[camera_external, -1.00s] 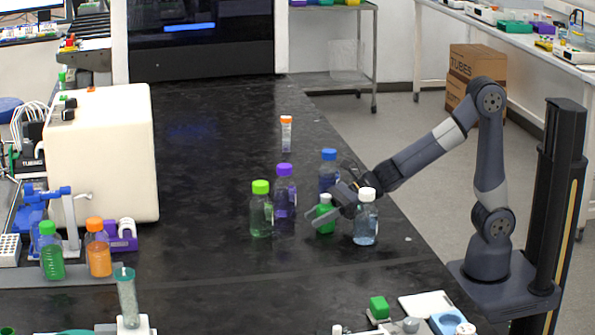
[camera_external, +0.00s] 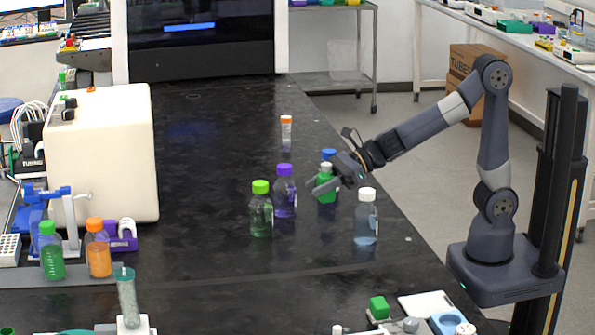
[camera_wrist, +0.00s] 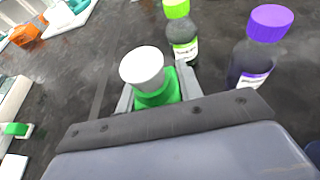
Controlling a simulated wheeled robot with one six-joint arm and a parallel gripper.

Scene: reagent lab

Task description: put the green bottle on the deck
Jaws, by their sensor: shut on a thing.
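A green bottle with a white cap (camera_external: 326,194) is held in my gripper (camera_external: 327,187), lifted above the black bench; in the wrist view its white cap (camera_wrist: 142,66) and green shoulder show between the jaws. My gripper hides part of the bottle's body. Another green bottle with a green cap (camera_external: 51,253) stands at the left on a grey strip (camera_external: 82,275), beside an orange bottle (camera_external: 98,255). I cannot tell for sure which surface is the deck; this strip is a flat raised one.
Close by stand a clear bottle with a lime cap (camera_external: 260,214), a purple-capped bottle (camera_external: 284,196), a white-capped clear bottle (camera_external: 366,221) and a blue-capped bottle (camera_external: 328,155) behind my gripper. A white machine (camera_external: 103,155) stands left. The bench's middle left is clear.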

